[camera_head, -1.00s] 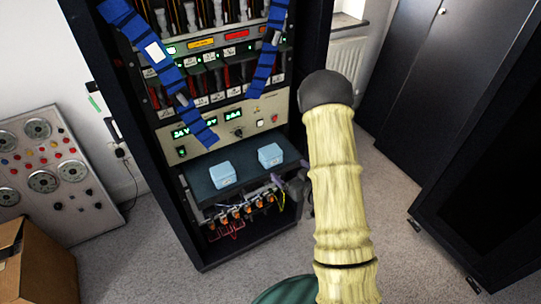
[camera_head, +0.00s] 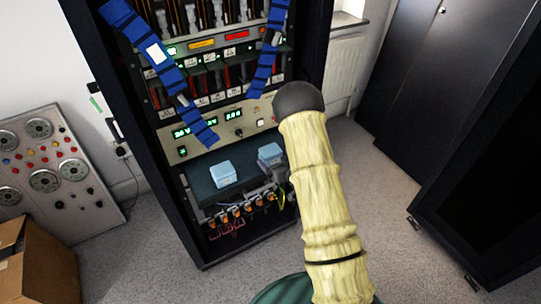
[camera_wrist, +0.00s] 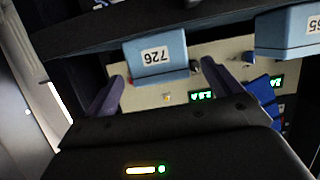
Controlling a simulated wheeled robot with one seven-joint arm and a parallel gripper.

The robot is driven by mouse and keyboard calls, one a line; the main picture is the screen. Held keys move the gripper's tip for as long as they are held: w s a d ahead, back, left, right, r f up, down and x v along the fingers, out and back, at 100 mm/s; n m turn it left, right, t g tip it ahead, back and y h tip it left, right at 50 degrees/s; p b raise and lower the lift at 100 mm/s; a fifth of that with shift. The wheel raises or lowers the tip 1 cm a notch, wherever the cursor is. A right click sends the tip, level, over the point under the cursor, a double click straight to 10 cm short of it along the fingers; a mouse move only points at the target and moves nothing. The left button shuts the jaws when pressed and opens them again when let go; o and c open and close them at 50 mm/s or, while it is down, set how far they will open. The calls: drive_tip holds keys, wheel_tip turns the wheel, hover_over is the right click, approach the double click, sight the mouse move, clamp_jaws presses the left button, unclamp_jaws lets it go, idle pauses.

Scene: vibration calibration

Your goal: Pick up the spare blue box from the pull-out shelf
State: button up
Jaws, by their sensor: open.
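Two light-blue boxes sit on the dark pull-out shelf (camera_head: 200,187) in the rack. The left box (camera_head: 223,174) is fully in view. The other box (camera_wrist: 287,32) shows at the right edge with a label ending in 65. My gripper (camera_wrist: 164,70) is open, its two dark fingers pointing toward box 726, one to each side of it in the picture. I cannot tell whether they touch it.
A lit instrument panel (camera_head: 217,132) is just above the shelf, with blue straps (camera_head: 165,65) hanging over the rack. Wired connectors (camera_head: 238,211) lie below the shelf. A cardboard box (camera_head: 40,262) stands at the lower left. Carpet lies clear around the rack.

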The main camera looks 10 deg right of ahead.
sight(275, 157)
drive_tip(key=x, duration=0.4)
drive_tip(key=shift+w+f+p, duration=0.3)
drive_tip(key=shift+w, duration=0.05)
drive_tip(key=c, duration=1.2)
drive_tip(key=shift+o, duration=0.2)
drive_tip(key=shift+r, duration=0.2)
wheel_tip(275, 157, up, 10)
drive_tip(key=shift+f, duration=0.15)
